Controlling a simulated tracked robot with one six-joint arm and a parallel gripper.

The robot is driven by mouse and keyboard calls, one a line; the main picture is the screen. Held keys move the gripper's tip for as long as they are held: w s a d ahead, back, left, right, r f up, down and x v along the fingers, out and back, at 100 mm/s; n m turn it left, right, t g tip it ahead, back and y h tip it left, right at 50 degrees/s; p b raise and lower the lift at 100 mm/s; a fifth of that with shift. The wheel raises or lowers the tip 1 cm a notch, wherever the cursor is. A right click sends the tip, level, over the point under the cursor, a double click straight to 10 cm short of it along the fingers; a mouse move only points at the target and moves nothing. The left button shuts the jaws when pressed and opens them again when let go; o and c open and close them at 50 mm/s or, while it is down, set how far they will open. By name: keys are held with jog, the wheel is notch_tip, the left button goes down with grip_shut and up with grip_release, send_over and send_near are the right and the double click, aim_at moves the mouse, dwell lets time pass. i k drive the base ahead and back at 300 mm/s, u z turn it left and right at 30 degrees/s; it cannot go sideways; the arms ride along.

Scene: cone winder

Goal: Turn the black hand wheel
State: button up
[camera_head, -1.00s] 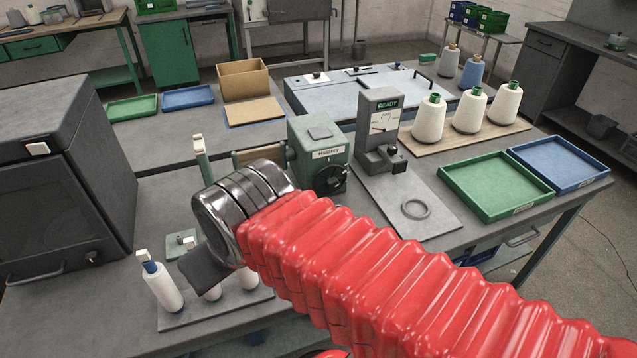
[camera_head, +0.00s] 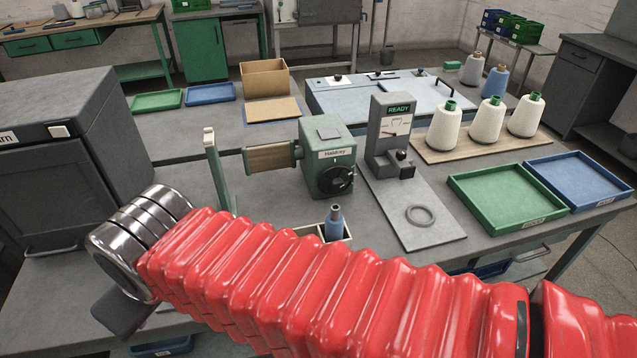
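The black hand wheel (camera_head: 340,179) is on the front face of the green winder head (camera_head: 325,150), below its white label. Nothing covers it, and no part of my arm touches it. A wooden cone holder (camera_head: 270,158) sticks out from the winder's left side. My red-sleeved arm crosses the foreground. Its metal wrist and my gripper (camera_head: 122,312) are at the lower left, well left of and nearer than the wheel. Only a dark part of the gripper shows below the wrist, so its opening is hidden.
A grey gauge stand (camera_head: 388,130) reading READY stands just right of the winder, with a grey ring (camera_head: 420,215) on its base. A dark cabinet (camera_head: 85,170) stands at left.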

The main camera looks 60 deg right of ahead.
aim_at(337, 184)
jog(key=u, duration=0.35)
jog(key=k, duration=1.45)
jog(key=z, duration=0.8)
jog(key=i, duration=1)
jog(key=z, duration=0.05)
